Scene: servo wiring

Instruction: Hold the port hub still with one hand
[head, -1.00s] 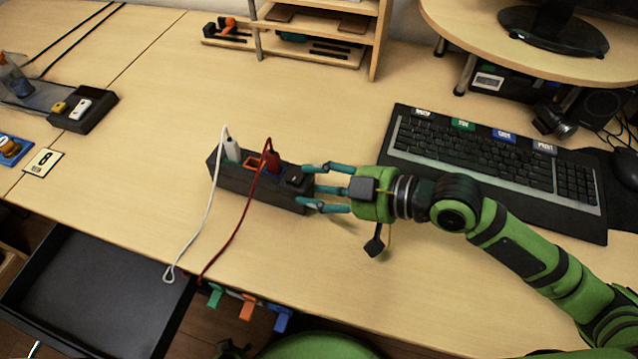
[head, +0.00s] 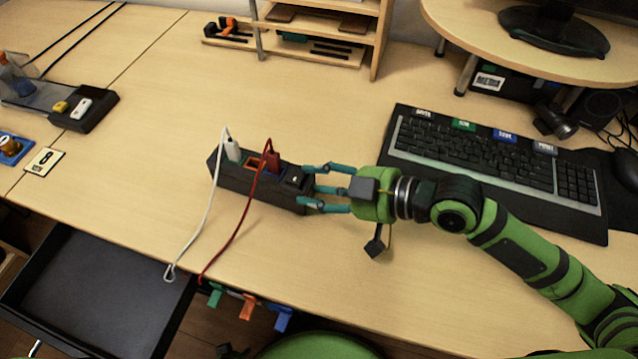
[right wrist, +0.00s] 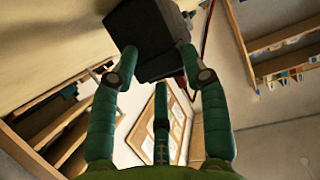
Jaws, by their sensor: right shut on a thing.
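The port hub (head: 262,187) is a long dark block on the wooden table, with coloured ports along its top. A white plug (head: 232,150) with a white cable stands in its left part, by a green port. A red plug (head: 272,162) with a red cable stands near its middle, beside an orange-rimmed port. My right gripper (head: 310,188) is shut on the hub's right end. In the right wrist view its teal fingers (right wrist: 158,70) lie on both sides of the dark hub (right wrist: 150,35). My left gripper is not in view.
A keyboard (head: 480,165) lies right of my right gripper. A shelf (head: 320,30) stands at the back. A dark box (head: 85,110) with yellow and white pieces is at the left. Green, orange and blue clips (head: 248,306) hang at the front edge, beside an open drawer (head: 90,290).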

